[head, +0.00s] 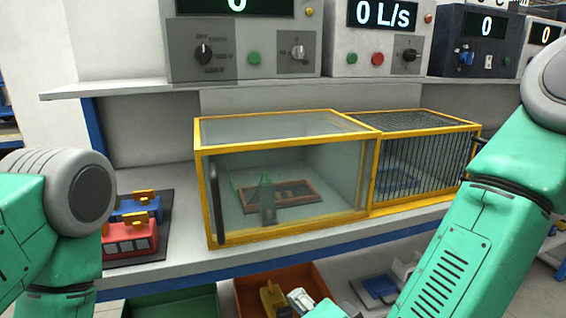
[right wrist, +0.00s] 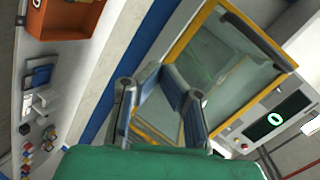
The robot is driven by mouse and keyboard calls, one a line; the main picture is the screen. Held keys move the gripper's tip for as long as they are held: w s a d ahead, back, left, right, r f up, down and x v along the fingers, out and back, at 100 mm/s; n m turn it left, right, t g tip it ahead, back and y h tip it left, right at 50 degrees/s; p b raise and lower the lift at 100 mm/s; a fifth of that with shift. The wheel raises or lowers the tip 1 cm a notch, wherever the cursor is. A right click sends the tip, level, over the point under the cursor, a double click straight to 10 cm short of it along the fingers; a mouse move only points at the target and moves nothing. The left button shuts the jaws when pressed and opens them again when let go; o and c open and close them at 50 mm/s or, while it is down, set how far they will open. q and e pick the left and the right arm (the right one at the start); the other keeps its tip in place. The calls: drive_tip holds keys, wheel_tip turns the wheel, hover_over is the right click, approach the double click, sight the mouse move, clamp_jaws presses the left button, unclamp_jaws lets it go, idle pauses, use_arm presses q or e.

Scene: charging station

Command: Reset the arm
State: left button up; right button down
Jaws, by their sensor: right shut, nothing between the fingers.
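My right arm (head: 450,250) comes in from the right of the head view and slopes down past the bottom edge. My right gripper (right wrist: 161,76) shows in the right wrist view, with its dark fingers brought together and nothing between them. The glass case lies beyond the fingers in that view. My left arm (head: 50,220) is at the left edge of the head view. Its gripper is outside the picture.
A yellow-framed glass case (head: 285,229) and a barred cage (head: 425,165) stand on the bench. Red and blue blocks (head: 130,238) sit left of the case. An orange bin (head: 312,277) is below the bench. Control panels (head: 243,50) stand on the shelf above.

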drive_tip(key=s+d+f+n+g+h, duration=0.1)
drive_tip(key=s+d+f+n+g, duration=0.3)
drive_tip(key=d+f, duration=0.55)
use_arm(q)
drive_tip(key=shift+a+r+p, duration=0.15)
drive_tip(key=shift+r+p, duration=0.6)
drive_tip(key=shift+r, duration=0.15)
use_arm(e)
drive_tip(key=s+d+f+n+g+h, duration=0.2)
drive_tip(key=s+d+f+g, duration=0.2)
drive_tip(key=s+d+f, duration=0.3)
drive_tip(key=s+d+f+n+g+h, duration=0.2)
drive_tip(key=s+d+f, duration=0.5)
drive_tip(key=s, duration=0.5)
drive_tip(key=shift+d+n+g+h, duration=0.4)
drive_tip(key=shift+d+n+g, duration=0.5)
drive_tip(key=shift+d, duration=0.35)
use_arm(q)
drive_tip(key=shift+d+r, duration=0.1)
drive_tip(key=shift+d, duration=0.2)
use_arm(e)
drive_tip(key=shift+s+d+f, duration=0.1)
drive_tip(key=shift+d+f, duration=0.05)
drive_tip(key=shift+d, duration=0.2)
